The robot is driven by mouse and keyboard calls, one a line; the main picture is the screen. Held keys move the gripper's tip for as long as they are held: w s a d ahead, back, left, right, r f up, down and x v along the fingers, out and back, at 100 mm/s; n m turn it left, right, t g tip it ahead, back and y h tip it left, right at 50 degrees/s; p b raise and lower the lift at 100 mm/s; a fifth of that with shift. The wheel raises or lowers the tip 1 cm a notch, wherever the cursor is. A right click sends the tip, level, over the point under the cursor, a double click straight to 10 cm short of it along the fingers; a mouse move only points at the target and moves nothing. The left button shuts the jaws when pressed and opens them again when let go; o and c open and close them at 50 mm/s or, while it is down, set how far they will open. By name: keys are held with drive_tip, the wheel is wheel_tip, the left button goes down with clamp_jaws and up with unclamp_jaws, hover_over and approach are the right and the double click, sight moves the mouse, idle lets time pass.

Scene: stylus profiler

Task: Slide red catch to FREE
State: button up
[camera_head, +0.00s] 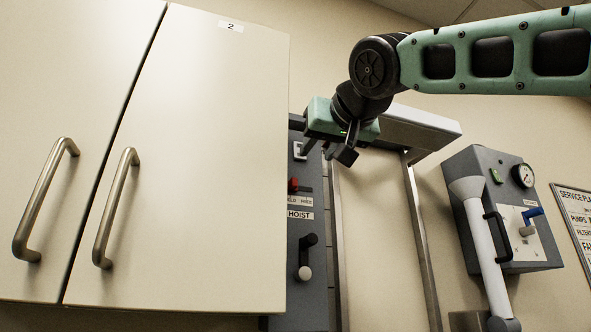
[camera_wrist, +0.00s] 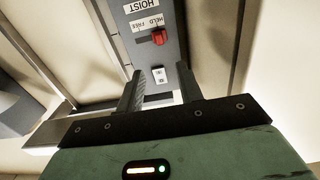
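The red catch (camera_head: 293,185) is a small knob on the grey hoist panel (camera_head: 315,230), above a label reading HELD and FREE. It sits at the left, HELD end of a dark slot. In the wrist view, which is upside down, the red catch (camera_wrist: 159,37) shows beyond my fingertips, on the HELD side. My gripper (camera_head: 327,150) is in front of the panel's upper part, above the catch and apart from it. In the wrist view my gripper (camera_wrist: 160,74) has its two fingers spread with nothing held between them.
A white switch plate (camera_wrist: 158,75) lies on the panel between my fingers in the wrist view. A black lever (camera_head: 306,255) is below the HOIST label. A cabinet door (camera_head: 200,160) stands close left of the panel. Metal rails (camera_head: 421,245) and a gauge box (camera_head: 500,210) are right.

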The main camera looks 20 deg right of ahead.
sight(295, 179)
drive_tip(key=w+p, duration=0.4)
drive_tip(key=w, duration=0.9)
drive_tip(key=shift+w, duration=0.35)
clamp_jaws()
